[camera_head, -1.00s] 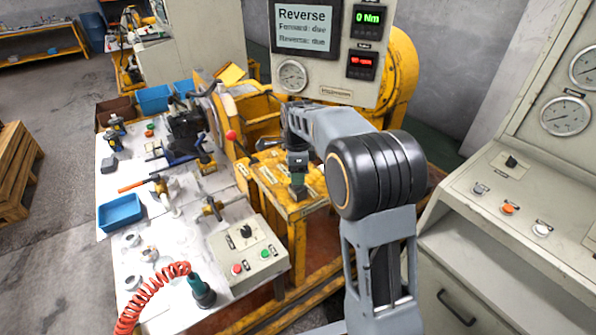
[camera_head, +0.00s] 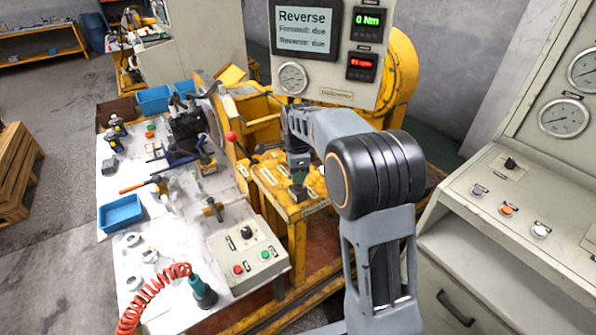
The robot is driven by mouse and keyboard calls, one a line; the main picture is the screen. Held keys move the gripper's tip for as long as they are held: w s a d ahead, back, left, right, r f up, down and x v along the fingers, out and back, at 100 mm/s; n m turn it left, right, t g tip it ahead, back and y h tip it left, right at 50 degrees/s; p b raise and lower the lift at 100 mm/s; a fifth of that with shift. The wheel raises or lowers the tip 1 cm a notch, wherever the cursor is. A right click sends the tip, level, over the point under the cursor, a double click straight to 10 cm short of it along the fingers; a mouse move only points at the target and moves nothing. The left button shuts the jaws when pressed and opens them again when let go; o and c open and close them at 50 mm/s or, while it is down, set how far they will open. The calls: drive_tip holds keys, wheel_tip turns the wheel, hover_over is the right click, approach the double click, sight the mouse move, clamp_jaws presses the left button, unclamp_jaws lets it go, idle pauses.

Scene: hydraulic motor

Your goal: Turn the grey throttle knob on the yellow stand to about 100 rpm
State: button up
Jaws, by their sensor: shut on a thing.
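My gripper (camera_head: 298,192) points down at the top of the yellow stand (camera_head: 268,178), in the middle of the head view. It is shut on the grey throttle knob, which is mostly hidden by the fingers and the wrist. The panel above the stand has a red rpm readout (camera_head: 361,67); its small digits look like 91 rpm but are hard to read. The green torque readout (camera_head: 367,18) shows 0 Nm. The screen (camera_head: 306,28) reads Reverse, with Forward: due and Reverse: due below.
A white workbench (camera_head: 178,235) to the left holds tools, blue bins and a control box (camera_head: 247,252) with a black knob and red and green buttons. A red coiled hose (camera_head: 148,290) lies at its front. A grey console (camera_head: 505,190) stands to the right.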

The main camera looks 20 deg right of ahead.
drive_tip(key=o, duration=0.9)
drive_tip(key=shift+o, duration=0.2)
wheel_tip(320, 180, up, 14)
drive_tip(key=shift+p, duration=0.3)
drive_tip(key=shift+f, duration=0.1)
